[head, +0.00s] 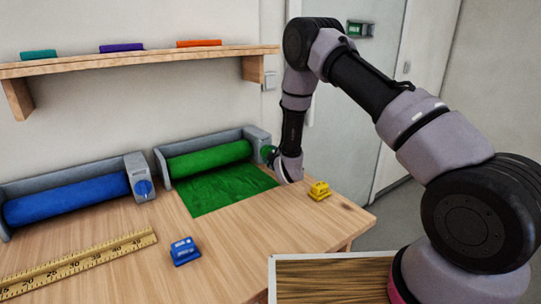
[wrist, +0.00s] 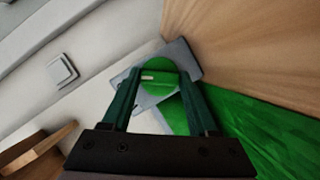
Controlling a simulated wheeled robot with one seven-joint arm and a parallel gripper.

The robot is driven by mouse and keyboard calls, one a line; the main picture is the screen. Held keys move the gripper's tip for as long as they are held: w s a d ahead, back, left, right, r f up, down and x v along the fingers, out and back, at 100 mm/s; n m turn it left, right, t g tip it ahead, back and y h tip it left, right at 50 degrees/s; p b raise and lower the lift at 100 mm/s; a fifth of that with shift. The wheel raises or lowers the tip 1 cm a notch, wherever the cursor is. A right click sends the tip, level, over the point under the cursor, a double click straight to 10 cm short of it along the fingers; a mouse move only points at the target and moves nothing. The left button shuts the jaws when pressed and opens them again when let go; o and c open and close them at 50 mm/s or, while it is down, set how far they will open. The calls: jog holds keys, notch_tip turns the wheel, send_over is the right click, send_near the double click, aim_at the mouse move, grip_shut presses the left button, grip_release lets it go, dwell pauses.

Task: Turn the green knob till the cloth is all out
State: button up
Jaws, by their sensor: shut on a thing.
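The green roll (head: 209,158) lies in a grey holder (head: 165,168) at the back of the table. A sheet of green cloth (head: 222,188) runs from it flat over the tabletop toward the front; it also shows in the wrist view (wrist: 265,135). The green knob (head: 268,153) is at the right end of the holder. My gripper (wrist: 160,85) is shut on the green knob, with one finger on each side of it in the wrist view. The knob's round face (wrist: 158,79) has a short pale mark. In the head view my wrist partly hides the knob.
A blue roll (head: 68,200) with a blue knob (head: 143,187) stands to the left. A yellow block (head: 319,190), a blue block (head: 185,251) and a yellow ruler (head: 80,263) lie on the table.

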jog(key=n+t, duration=0.1)
jog(key=n, duration=0.1)
jog(key=n+t, duration=0.1)
jog(key=n, duration=0.1)
jog(key=shift+a+n, duration=0.2)
jog(key=shift+n, duration=0.1)
jog(key=shift+w, duration=0.1)
dwell(0.5)
jog(key=o, duration=1.4)
jog(key=shift+f, duration=0.1)
jog(key=shift+s+d, duration=0.1)
jog(key=shift+s, duration=0.25)
jog(key=v, duration=1)
jog(key=shift+s+f, duration=0.15)
